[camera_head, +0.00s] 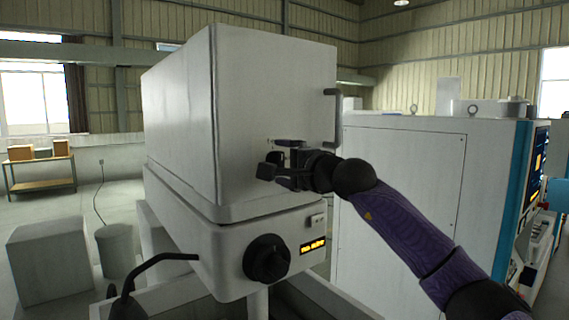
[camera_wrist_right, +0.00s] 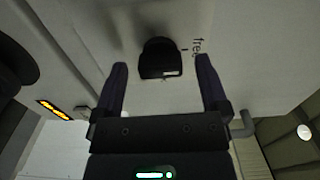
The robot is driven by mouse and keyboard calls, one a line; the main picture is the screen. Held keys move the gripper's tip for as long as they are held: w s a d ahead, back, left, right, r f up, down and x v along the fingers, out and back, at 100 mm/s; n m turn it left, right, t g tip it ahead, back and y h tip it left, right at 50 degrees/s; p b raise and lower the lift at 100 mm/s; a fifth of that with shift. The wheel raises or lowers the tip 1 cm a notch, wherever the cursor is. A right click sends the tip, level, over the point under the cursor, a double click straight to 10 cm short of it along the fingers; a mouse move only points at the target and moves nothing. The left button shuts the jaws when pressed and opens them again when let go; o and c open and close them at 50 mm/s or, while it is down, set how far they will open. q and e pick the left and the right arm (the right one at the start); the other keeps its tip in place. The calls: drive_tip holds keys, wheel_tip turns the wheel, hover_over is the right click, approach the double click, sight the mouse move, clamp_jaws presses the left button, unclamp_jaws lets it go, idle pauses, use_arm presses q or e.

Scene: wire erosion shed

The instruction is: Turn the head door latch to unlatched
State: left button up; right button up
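The head door (camera_head: 275,95) is the front of the large white box, with a grey bar handle (camera_head: 335,115) at its right edge. The door latch (camera_wrist_right: 160,58) is a small black knob on the white door in the right wrist view. The partly cut-off lettering "free" and a short tick mark sit beside it. My right gripper (camera_wrist_right: 162,85) is open, its dark fingers on either side of the latch, with a visible gap to each. In the head view the right gripper (camera_head: 277,158) is at the door's lower part and hides most of the latch. My left gripper is not in view.
Below the door are a black round knob (camera_head: 266,258) and a lit orange display (camera_head: 312,246). A black curved hose or arm (camera_head: 160,262) is at the lower left. A white machine cabinet (camera_head: 405,190) stands close on the right.

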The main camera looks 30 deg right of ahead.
drive_tip(key=shift+s+f, duration=0.1)
drive_tip(key=shift+s, duration=0.05)
drive_tip(key=s+b, duration=0.6)
drive_tip(key=s, duration=0.3)
drive_tip(key=shift+s+d, duration=0.25)
drive_tip(key=shift+d, duration=0.15)
